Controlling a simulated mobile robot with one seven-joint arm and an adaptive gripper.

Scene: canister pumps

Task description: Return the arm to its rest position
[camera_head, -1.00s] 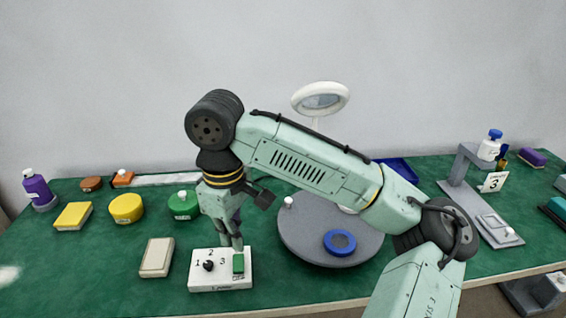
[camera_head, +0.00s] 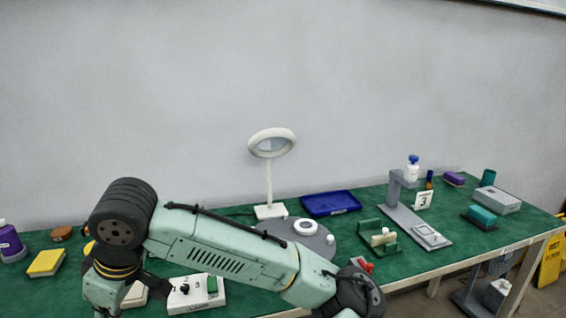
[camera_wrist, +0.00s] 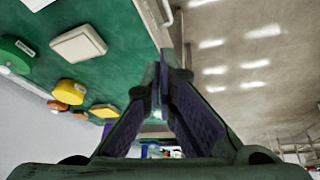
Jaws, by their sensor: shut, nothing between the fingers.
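My arm crosses the lower left of the head view, with its elbow above the left part of the table. My gripper is mostly cut off by the bottom edge there. In the wrist view my gripper (camera_wrist: 164,72) shows its two dark fingers meeting at the tips, shut and empty. Behind the fingers are the edge of the green table (camera_wrist: 130,62) and the pale floor (camera_wrist: 240,60). The gripper touches nothing that I can see.
A round grey turntable (camera_head: 268,223), a white ring lamp (camera_head: 270,199), a blue tray (camera_head: 332,203) and a grey stand (camera_head: 396,190) are on the table. A yellow floor sign (camera_head: 551,262) stands at right.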

